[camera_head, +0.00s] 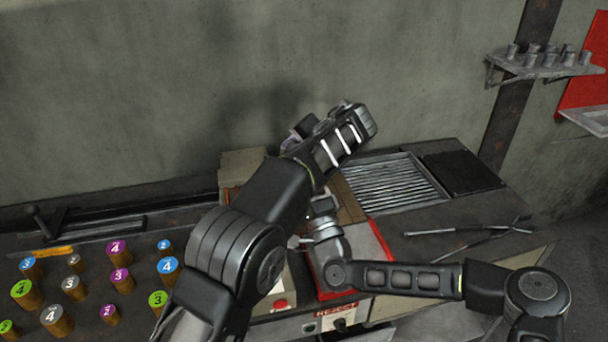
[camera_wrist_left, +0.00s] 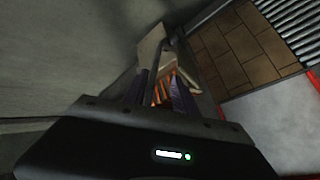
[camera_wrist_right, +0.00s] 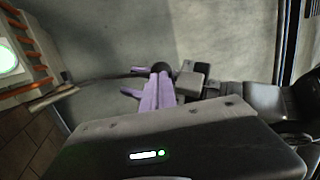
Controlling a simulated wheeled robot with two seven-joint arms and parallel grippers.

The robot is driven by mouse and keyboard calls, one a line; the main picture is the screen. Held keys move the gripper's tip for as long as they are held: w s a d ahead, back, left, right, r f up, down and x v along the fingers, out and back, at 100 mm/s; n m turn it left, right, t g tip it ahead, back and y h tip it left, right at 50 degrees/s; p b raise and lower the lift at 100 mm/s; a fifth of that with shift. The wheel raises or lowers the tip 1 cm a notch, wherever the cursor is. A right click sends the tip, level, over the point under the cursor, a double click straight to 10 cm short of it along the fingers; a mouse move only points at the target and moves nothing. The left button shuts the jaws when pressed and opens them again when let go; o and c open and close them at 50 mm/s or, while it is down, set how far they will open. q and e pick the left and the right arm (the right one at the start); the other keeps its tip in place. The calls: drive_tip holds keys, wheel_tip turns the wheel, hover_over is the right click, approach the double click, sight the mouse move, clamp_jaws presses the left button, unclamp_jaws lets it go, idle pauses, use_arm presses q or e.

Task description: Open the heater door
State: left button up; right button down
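The heater, a beige box (camera_head: 240,160), stands against the wall, partly hidden behind my left arm in the head view. The left wrist view shows its glowing orange coils (camera_wrist_left: 164,90) beside a pale panel (camera_wrist_left: 151,45). In the right wrist view, orange coils (camera_wrist_right: 27,45) and a bright greenish disc are at the left edge. My left gripper (camera_wrist_left: 165,92) has its fingers apart, with the glow seen between them; contact is unclear. My right gripper (camera_wrist_right: 155,92) has purple pads near a dark round part, apart from the coils; its finger gap is unclear. The door handle is not clearly visible.
Numbered cylinders (camera_head: 118,276) stand on the left of the bench. A red-edged panel (camera_head: 383,240), a roller grate (camera_head: 390,182) and tongs (camera_head: 460,230) lie to the right. My arms crowd together at the middle; the wall is close behind.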

use_arm(q)
drive_tip(key=shift+o, duration=1.4)
drive_tip(key=shift+s+a+f, duration=0.2)
drive_tip(key=shift+s+f, duration=0.1)
drive_tip(key=shift+f, duration=0.2)
drive_tip(key=shift+a, duration=0.1)
use_arm(e)
drive_tip(key=shift+w+d+r+t+h, duration=0.3)
drive_tip(key=shift+d+r+h, duration=0.05)
drive_tip(key=shift+r+h, duration=0.1)
use_arm(q)
drive_tip(key=shift+a, duration=0.2)
drive_tip(key=v, duration=0.8)
drive_tip(key=w+v, duration=0.1)
drive_tip(key=v, duration=0.3)
drive_tip(key=shift+s+d+r, duration=0.3)
drive_tip(key=shift+d+r, duration=0.15)
drive_tip(key=shift+d, duration=0.1)
use_arm(e)
drive_tip(key=shift+s+a+f+y, duration=0.25)
drive_tip(key=shift+s+a, duration=0.1)
drive_tip(key=shift+a, duration=0.1)
